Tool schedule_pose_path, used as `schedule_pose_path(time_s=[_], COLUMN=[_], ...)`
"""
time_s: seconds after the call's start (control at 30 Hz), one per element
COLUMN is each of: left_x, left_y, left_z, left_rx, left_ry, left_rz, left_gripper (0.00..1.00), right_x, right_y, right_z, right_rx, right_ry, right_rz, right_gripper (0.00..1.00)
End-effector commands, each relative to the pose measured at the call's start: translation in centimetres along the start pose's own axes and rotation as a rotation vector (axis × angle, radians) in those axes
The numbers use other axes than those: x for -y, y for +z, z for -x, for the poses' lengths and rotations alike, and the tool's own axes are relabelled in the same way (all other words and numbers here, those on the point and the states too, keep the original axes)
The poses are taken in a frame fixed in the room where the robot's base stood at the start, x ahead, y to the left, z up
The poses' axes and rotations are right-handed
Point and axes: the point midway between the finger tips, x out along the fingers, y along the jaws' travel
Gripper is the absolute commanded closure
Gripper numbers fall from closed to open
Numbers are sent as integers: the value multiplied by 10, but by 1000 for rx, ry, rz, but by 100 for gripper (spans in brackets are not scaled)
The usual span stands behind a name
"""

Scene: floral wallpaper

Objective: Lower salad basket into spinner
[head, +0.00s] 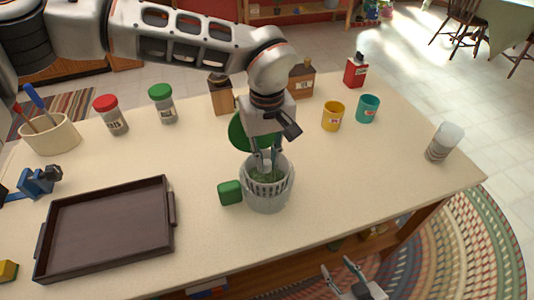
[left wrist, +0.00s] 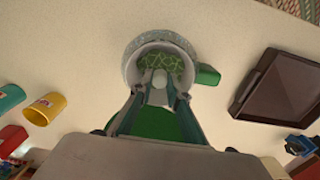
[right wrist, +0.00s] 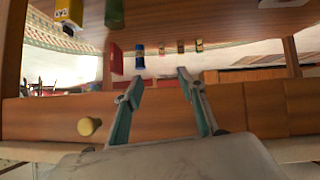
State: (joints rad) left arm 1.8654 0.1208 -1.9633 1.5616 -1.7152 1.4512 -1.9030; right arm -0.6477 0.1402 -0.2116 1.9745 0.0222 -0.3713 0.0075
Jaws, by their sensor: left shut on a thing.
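The salad spinner is a grey bowl (head: 266,203) on the table, with a green handle block (head: 230,192) at its left side. The slatted salad basket (head: 272,188) with green contents sits at the bowl's mouth, at least partly inside it. The left wrist view shows the bowl's rim (left wrist: 131,62) around the basket's green inside (left wrist: 162,60). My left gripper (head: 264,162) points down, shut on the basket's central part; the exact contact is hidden. A green disc (head: 240,131), perhaps the lid, is behind the gripper. My right gripper (head: 345,270) is open and empty beyond the table's front edge.
A dark tray (head: 108,228) lies at left. Jars (head: 162,103), a utensil pot (head: 52,135), a yellow mug (head: 332,116), a teal mug (head: 368,108) and a glass (head: 444,141) stand around. The table (head: 360,185) is clear right of the spinner.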

Motion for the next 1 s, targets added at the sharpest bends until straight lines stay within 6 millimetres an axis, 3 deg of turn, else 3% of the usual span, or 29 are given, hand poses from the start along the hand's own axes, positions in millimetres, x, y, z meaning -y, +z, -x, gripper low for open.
schedule_pose_path(time_s=[1.0], left_x=[0], left_y=[0], left_z=[-17], left_rx=[0], left_ry=[0], left_rz=[-1], left_gripper=[91], right_x=[1], right_y=[11], right_z=[-4], right_rx=[11], right_ry=[-1], right_rz=[-1], right_gripper=[60])
